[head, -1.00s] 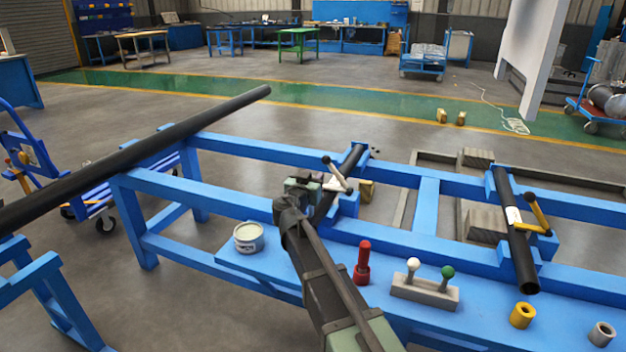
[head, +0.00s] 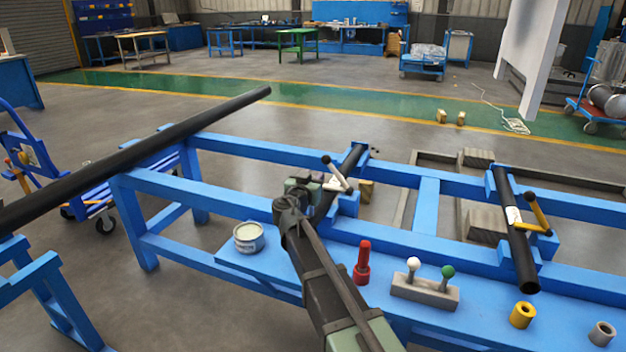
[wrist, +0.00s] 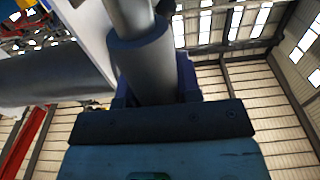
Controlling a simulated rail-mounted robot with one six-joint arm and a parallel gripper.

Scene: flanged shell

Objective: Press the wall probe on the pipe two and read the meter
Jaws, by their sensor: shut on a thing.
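My gripper (head: 306,184) is at the left side of the middle short black pipe (head: 354,158), mostly hidden behind my own wrist in the head view. In the wrist view, a grey stepped cylinder (wrist: 143,65) with a thinner, lighter end stands between my jaws, and my gripper (wrist: 150,110) is shut on it. I take it for the wall probe, but its tip and any contact with a pipe cannot be seen. Another short black pipe (head: 515,235) lies in a blue cradle at the right, with a yellow-handled clamp. I cannot make out a meter reading.
A long black pipe (head: 150,145) slants across the left. On the blue bench stand an open tin (head: 249,238), a red tool (head: 362,262), a grey block (head: 425,291) with white and green knobs, a yellow ring (head: 522,315) and a grey ring (head: 602,334).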

